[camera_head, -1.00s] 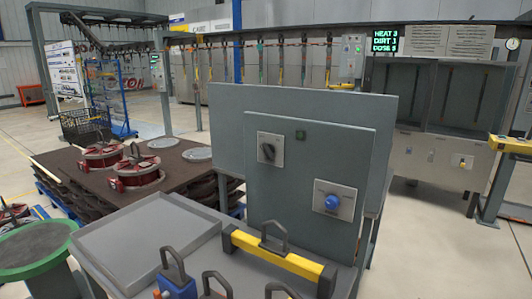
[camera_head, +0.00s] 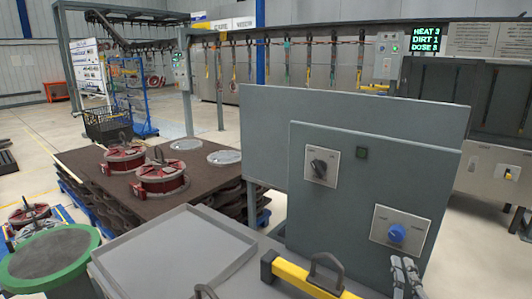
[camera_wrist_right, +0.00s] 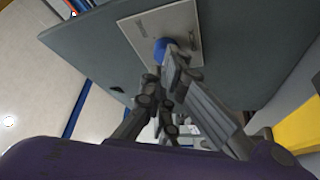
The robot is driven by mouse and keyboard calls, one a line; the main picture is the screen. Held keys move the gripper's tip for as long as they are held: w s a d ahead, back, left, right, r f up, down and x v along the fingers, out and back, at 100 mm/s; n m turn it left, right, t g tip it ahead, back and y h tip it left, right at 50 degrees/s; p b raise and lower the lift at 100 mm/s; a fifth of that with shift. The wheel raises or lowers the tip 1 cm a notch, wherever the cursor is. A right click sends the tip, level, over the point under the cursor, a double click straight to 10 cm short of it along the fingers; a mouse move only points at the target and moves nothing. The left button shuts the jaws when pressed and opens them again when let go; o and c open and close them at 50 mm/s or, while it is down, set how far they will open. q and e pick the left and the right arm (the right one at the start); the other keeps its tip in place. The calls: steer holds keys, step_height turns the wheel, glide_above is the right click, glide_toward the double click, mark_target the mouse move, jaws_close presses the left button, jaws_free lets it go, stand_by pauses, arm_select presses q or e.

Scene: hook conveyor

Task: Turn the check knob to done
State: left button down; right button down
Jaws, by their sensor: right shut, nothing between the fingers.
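A grey panel (camera_head: 340,210) stands upright and carries two knobs. A black knob (camera_head: 319,168) sits on a pale plate at upper left, its pointer tilted. A blue knob (camera_head: 397,233) sits on a pale plate (camera_head: 385,217) at lower right. The small lettering is unreadable, so I cannot tell which is the check knob. My right gripper (camera_head: 405,266) is just below the blue knob. In the right wrist view the shut, empty fingers (camera_wrist_right: 168,66) point at the blue knob (camera_wrist_right: 161,50) and partly cover it; contact is unclear. My left gripper is out of view.
Below the panel are a grey tray (camera_head: 175,255) and a yellow bar (camera_head: 300,280) with a dark handle. Red round parts (camera_head: 162,178) lie on a brown pallet at left. A screen (camera_head: 425,38) reads HEAT 3, DIRT 1, DOSE 3.

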mark_target(405, 236)
steer(key=shift+w+d+r, duration=0.1)
steer(key=shift+w+d, duration=0.6)
steer(key=shift+w, duration=0.25)
steer(key=shift+w+d+r, duration=0.1)
steer(key=shift+w+d, duration=0.55)
steer(key=shift+w, duration=0.3)
steer(key=shift+w+d+r, duration=0.1)
steer(key=shift+w+d, duration=0.6)
steer(key=shift+w, duration=0.25)
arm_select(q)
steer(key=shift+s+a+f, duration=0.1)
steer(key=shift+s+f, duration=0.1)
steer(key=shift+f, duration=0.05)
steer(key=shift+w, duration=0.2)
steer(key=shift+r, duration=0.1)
arm_select(e)
steer(key=shift+w+a, duration=0.25)
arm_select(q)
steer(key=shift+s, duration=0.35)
arm_select(e)
steer(key=shift+w+a+r, duration=0.1)
steer(key=shift+a, duration=0.1)
arm_select(q)
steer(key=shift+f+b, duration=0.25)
steer(key=shift+b, duration=0.05)
